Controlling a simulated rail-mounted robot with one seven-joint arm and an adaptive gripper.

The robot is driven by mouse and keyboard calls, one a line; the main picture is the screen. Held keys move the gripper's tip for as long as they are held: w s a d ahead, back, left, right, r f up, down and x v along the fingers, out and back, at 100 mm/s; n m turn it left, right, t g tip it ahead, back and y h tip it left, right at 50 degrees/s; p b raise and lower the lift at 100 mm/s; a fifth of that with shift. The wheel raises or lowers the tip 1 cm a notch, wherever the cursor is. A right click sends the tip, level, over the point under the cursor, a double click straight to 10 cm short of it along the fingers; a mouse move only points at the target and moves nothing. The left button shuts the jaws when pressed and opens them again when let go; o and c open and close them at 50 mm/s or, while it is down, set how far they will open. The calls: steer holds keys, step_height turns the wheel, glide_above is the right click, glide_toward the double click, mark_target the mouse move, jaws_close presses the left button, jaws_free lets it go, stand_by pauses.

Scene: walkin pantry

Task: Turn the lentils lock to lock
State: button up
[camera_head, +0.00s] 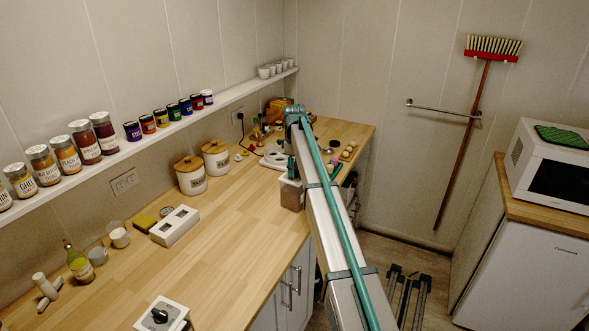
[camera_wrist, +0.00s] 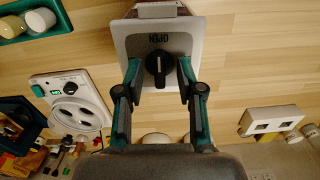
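A pale plate with a black knob (camera_wrist: 158,68) lies under my gripper in the wrist view. The word OPEN is printed upside down on the plate (camera_wrist: 178,42), beyond the knob. The knob's pointer lies roughly along the picture's vertical. My gripper (camera_wrist: 159,70) is open, one finger on each side of the knob, with a visible gap at both sides. In the head view, a box (camera_head: 291,194) beside my arm is partly hidden by it; the gripper itself is hidden there. I cannot read any lentils label.
A similar black-knobbed white box (camera_head: 163,316) stands at the counter's near edge. Two wooden-lidded canisters (camera_head: 190,176) stand near the wall. A white two-window box (camera_wrist: 271,121) and a white appliance with round discs (camera_wrist: 72,104) flank the gripper. The counter's middle is clear.

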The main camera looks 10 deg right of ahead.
steer(key=shift+c, duration=0.3)
jaws_close()
steer(key=shift+m, duration=0.4)
steer(key=m+b, duration=0.1)
steer(key=m, duration=0.2)
steer(key=shift+m, duration=0.4)
steer(key=m+b, duration=0.1)
steer(key=m, duration=0.3)
steer(key=m+b, duration=0.1)
steer(key=m, duration=0.8)
steer(key=shift+b, duration=0.3)
steer(key=shift+m, duration=0.3)
